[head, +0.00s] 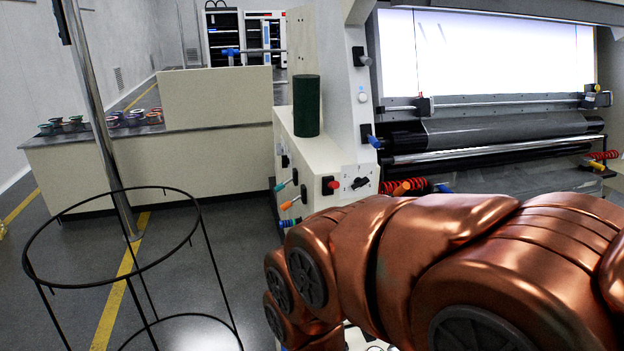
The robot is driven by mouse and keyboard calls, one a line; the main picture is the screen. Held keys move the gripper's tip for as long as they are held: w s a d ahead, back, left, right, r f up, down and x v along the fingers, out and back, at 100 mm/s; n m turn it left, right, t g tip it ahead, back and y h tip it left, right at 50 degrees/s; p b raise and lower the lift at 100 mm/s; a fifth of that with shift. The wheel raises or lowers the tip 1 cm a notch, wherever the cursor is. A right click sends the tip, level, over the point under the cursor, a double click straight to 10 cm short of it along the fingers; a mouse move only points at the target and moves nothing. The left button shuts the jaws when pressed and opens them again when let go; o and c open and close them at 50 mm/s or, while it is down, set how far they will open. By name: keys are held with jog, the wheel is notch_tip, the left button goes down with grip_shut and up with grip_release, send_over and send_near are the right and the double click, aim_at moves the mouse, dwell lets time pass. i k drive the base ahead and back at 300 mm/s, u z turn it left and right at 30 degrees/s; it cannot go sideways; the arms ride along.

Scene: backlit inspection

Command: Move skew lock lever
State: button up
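I cannot tell which lever is the skew lock lever. The white machine panel (335,150) carries several small coloured levers. On its left side are a teal-tipped lever (280,187), an orange-tipped lever (287,205) and a blue one (288,223) close to my arm. A red-knobbed control (330,185) is on the front face. A blue-tipped lever (375,141) sits higher, beside the roller. An orange handle (402,188) shows just above my copper arm. My arm fills the lower right and hides part of the machine. My gripper is not visible.
The lit inspection screen (485,52) stands above a dark roller (500,128). A dark green cylinder (306,106) stands on the machine's ledge. A black wire hoop stand (112,278) is at the lower left. Colourful spools (113,120) lie on the back counter. Open floor lies between.

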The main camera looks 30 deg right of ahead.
aim_at(333, 185)
jog(key=z, duration=1.95)
jog(key=i, duration=0.75)
jog(key=u, duration=2.05)
